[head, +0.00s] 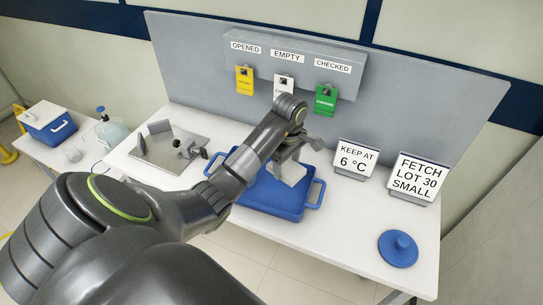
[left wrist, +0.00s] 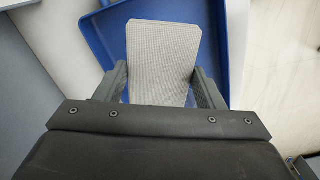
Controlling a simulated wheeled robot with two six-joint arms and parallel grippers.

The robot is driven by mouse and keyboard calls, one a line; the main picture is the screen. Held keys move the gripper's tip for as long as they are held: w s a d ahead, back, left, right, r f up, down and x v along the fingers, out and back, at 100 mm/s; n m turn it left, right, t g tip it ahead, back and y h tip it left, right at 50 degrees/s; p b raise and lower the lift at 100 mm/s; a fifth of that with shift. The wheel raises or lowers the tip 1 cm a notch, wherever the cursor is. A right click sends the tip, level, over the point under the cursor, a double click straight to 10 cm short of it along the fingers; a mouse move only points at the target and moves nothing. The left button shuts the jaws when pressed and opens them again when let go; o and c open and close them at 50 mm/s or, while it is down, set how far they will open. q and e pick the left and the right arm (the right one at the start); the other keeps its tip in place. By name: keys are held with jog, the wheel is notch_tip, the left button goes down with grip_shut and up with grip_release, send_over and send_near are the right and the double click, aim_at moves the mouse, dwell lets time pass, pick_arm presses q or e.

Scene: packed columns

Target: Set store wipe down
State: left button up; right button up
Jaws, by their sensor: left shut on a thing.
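My left gripper (head: 288,160) is over the blue tray (head: 268,195) on the white table. It is shut on a pale, flat, textured block (left wrist: 163,55), which looks like the wipe, held between the two fingers in the left wrist view. In the head view the same pale block (head: 291,175) hangs below the gripper, above or against the tray floor; I cannot tell whether it touches. The tray's blue rim also shows behind the block in the left wrist view (left wrist: 97,40). My right gripper is not in view.
A grey metal fixture (head: 165,150) stands left of the tray. Signs reading "KEEP AT 6 °C" (head: 356,158) and "FETCH LOT 30 SMALL" (head: 418,178) stand right. A blue round lid (head: 398,248) lies front right. Yellow, white and green tags hang on the back panel (head: 420,100).

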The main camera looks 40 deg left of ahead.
pick_arm(q)
jog(key=b, duration=0.4)
send_over(287, 192)
notch_tip(287, 192, down, 5)
jog(key=shift+w+d+r, duration=0.1)
jog(key=shift+d+r, duration=0.05)
jog(key=shift+f, duration=0.25)
notch_tip(287, 192, down, 3)
jog(key=shift+f+p, duration=0.1)
jog(key=shift+p, duration=0.4)
jog(key=shift+f, duration=0.4)
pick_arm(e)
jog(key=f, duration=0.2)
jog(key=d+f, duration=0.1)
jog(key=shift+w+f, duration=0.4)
pick_arm(q)
jog(key=shift+f, duration=0.15)
jog(key=o, duration=0.9)
jog(key=shift+o, duration=0.2)
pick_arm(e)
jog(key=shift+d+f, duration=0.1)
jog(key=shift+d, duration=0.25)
